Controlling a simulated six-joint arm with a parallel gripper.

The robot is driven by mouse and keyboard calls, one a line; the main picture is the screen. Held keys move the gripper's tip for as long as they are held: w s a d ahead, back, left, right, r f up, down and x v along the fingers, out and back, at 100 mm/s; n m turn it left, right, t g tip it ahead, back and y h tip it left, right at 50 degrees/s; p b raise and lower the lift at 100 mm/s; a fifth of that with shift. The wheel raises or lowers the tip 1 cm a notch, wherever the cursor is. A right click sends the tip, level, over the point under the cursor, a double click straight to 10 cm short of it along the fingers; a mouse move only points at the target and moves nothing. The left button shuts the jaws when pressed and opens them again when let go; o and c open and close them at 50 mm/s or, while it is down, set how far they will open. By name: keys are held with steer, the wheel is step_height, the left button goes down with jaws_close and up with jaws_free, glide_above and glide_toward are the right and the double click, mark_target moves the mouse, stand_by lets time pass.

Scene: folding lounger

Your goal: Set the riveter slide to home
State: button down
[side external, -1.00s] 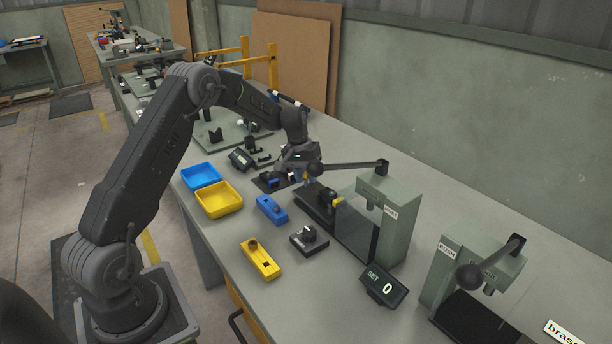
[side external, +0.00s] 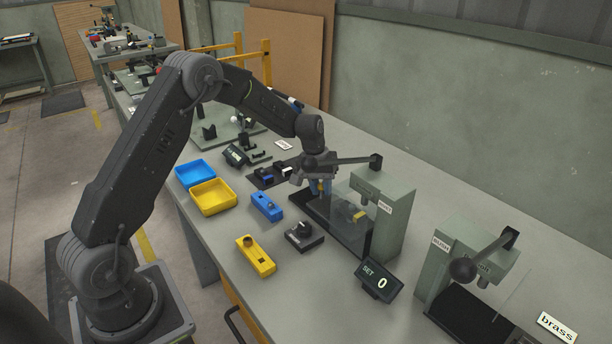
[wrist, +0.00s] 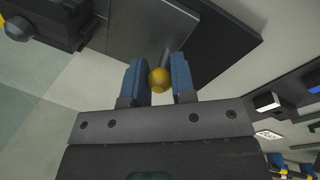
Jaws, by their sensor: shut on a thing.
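The riveter is a grey-green press (side external: 397,207) with a dark base and a clear guard at the bench's middle. Its slide with a small yellow part (side external: 359,216) sits behind the guard, near the press head. A yellow ball knob (wrist: 159,80) on a metal stem is between my blue fingertips in the wrist view. My gripper (side external: 320,187), also in the wrist view (wrist: 159,82), is shut on that knob, at the left end of the riveter base. The link between stem and slide is not clear.
The riveter's black lever (side external: 345,160) passes close above my gripper. A display reading SET 0 (side external: 380,280), a black dial box (side external: 304,237), blue (side external: 267,206) and yellow (side external: 256,256) fixtures stand in front. A second press (side external: 465,265) is at right, trays (side external: 213,197) at left.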

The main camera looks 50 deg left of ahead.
steer(key=d, duration=0.4)
steer(key=shift+d, duration=0.1)
steer(key=c, duration=1)
jaws_free()
steer(key=shift+o, duration=0.2)
steer(key=shift+r, duration=0.1)
step_height(320, 180, up, 13)
steer(key=s+a, duration=0.1)
steer(key=a, duration=0.1)
steer(key=shift+s+a+r, duration=0.15)
steer(key=shift+s+r, duration=0.05)
steer(key=shift+s, duration=0.05)
steer(key=shift+r, duration=0.1)
